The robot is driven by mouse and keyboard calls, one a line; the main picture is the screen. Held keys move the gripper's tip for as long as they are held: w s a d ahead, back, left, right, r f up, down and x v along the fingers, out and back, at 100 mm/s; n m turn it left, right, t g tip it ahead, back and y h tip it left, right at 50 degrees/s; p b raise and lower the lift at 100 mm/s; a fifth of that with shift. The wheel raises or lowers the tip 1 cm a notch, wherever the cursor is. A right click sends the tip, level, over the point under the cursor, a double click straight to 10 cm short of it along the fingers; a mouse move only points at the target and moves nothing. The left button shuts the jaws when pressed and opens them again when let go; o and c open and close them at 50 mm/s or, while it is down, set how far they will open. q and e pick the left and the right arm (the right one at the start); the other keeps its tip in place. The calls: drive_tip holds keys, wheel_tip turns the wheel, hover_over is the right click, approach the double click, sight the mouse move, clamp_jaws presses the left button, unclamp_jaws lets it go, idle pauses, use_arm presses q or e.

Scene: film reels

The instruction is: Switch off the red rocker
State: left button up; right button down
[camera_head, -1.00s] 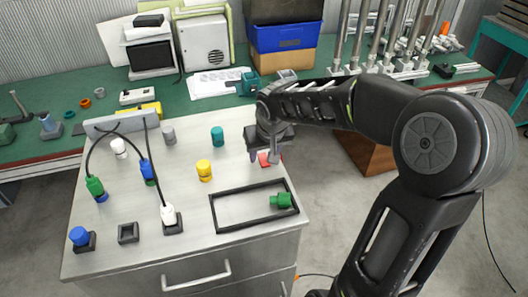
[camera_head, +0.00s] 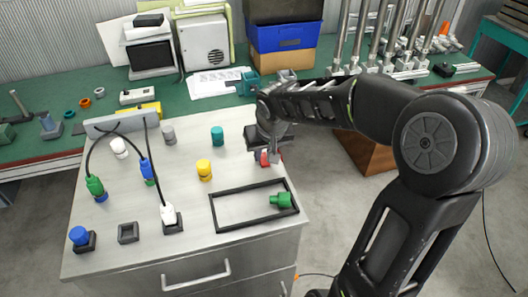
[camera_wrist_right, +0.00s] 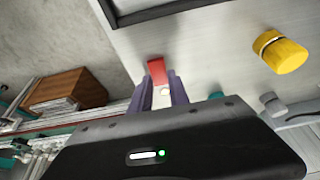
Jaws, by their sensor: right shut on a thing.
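The red rocker (camera_head: 265,158) is a small red piece at the right edge of the metal cabinet top, partly hidden by my gripper. It also shows in the wrist view (camera_wrist_right: 156,70), at the tips of the purple fingers. My right gripper (camera_head: 270,156) reaches down over it with its fingers close together, shut on the rocker. In the wrist view the right gripper's fingers (camera_wrist_right: 160,80) stand on either side of the rocker's near end. Whether the rocker is tilted on or off cannot be told. My left gripper is not in view.
A black rectangular frame (camera_head: 228,227) with a green connector (camera_head: 281,200) in it lies at the cabinet's front right. A yellow cylinder (camera_head: 204,171) and a teal one (camera_head: 217,137) stand left of my gripper. Cabled plugs stand on the left side. A green workbench (camera_head: 190,105) runs behind.

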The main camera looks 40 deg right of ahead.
drive_tip(key=shift+w+r+p, duration=0.15)
drive_tip(key=shift+r+p, duration=0.05)
drive_tip(key=shift+p, duration=0.3)
drive_tip(key=g+p, duration=0.1)
drive_tip(key=p, duration=0.1)
drive_tip(key=g+y+p, duration=0.1)
drive_tip(key=g+p, duration=0.1)
drive_tip(key=p, duration=0.1)
drive_tip(key=shift+w+d+r, duration=0.1)
drive_tip(key=shift+w+d, duration=0.05)
drive_tip(key=shift+w, duration=0.25)
drive_tip(key=shift+g, duration=0.3)
drive_tip(key=shift+f, duration=0.3)
drive_tip(key=c, duration=1.2)
unclamp_jaws()
drive_tip(key=shift+c, duration=0.2)
